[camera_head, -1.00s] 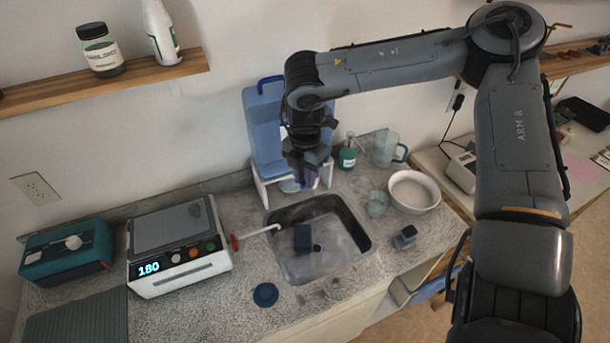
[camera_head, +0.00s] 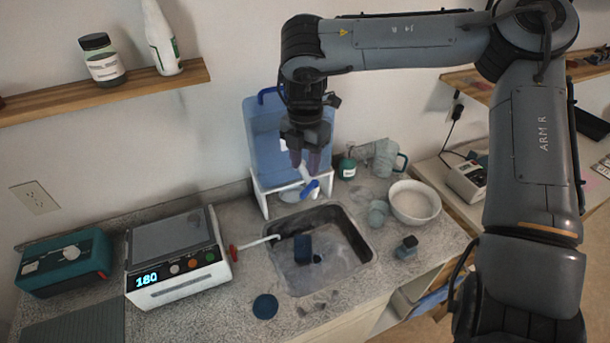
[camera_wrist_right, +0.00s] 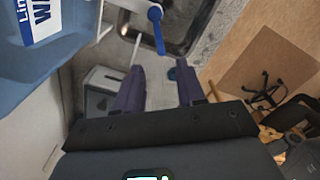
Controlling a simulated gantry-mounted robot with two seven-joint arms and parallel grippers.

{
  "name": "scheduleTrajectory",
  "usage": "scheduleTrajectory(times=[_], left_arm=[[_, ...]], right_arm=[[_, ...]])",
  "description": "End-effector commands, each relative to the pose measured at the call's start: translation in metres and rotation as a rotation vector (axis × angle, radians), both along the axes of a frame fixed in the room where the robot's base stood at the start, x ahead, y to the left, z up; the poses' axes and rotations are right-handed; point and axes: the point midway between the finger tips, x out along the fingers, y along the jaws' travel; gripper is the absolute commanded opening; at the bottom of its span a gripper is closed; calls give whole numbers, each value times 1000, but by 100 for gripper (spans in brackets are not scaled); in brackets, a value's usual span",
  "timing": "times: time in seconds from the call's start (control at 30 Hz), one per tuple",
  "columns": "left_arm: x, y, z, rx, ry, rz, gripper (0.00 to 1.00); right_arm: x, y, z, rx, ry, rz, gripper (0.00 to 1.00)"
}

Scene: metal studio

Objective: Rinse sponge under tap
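A dark blue block that looks like the sponge (camera_head: 303,250) lies in the steel sink (camera_head: 356,262), beside a small dark round spot. A blue water container (camera_head: 263,135) stands on a white stand behind the sink. Its white tap has a blue lever (camera_head: 311,189) above the sink's back edge; the lever also shows in the right wrist view (camera_wrist_right: 157,27). My right gripper (camera_head: 305,166) is just above the tap in the head view. Its purple fingers are apart and empty in the right wrist view (camera_wrist_right: 160,88). My left gripper is not in view.
A white scale-like device (camera_head: 178,275) reading 180 and a teal box (camera_head: 65,262) stand left. A red-ended white rod (camera_head: 254,243) reaches the sink's left rim. A white bowl (camera_head: 414,203), clear jug (camera_head: 385,158) and small dark block (camera_head: 406,247) stand right.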

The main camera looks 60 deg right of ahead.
Motion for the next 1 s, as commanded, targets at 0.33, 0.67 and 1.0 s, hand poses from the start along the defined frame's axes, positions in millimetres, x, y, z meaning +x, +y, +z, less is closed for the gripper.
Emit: scheduleTrajectory(times=[0.33, 0.67, 1.0], left_arm=[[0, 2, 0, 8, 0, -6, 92], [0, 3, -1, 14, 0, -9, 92], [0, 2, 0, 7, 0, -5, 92]], right_arm=[[0, 0, 28, 0, 0, 0, 39], [0, 0, 29, 0, 0, 0, 39], [0, 0, 28, 0, 0, 0, 39]])
